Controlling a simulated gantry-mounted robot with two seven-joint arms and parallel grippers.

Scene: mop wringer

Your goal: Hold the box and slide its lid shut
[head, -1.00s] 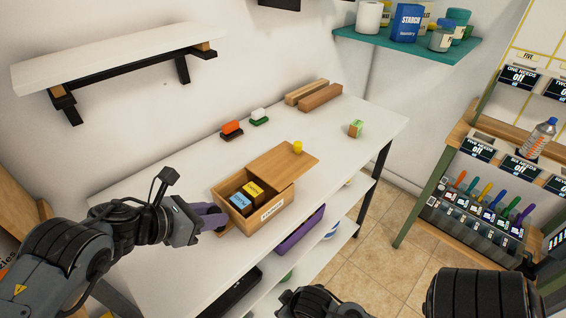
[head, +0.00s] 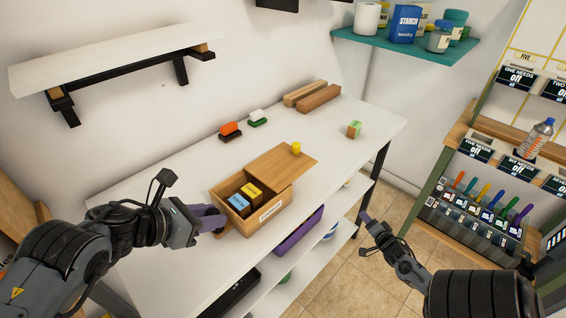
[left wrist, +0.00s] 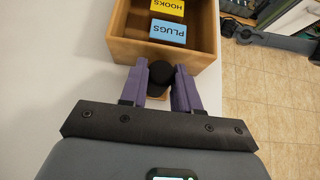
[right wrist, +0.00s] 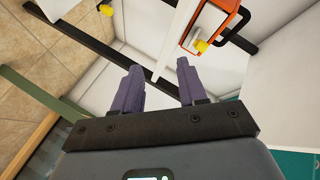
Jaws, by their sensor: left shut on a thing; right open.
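The wooden box (head: 245,227) sits on the white table, with a label on its front. Its wooden lid (head: 272,162) is slid toward the back right and overhangs that end, leaving the near-left part open. A yellow knob (head: 296,149) stands on the lid. Inside are a blue PLUGS block (left wrist: 168,32) and a yellow HOOKS block (left wrist: 168,8). My left gripper (head: 219,219) is shut at the box's left end; its fingers flank a black round piece in the left wrist view (left wrist: 160,82). My right gripper (head: 366,218) is open and empty, off the table's right edge.
The white table (head: 160,187) also holds an orange brush (head: 230,129), a green one (head: 258,118), wooden bars (head: 318,98) and a small green-topped block (head: 354,129). A lower shelf holds a purple bin (head: 299,230). The table around the lid is clear.

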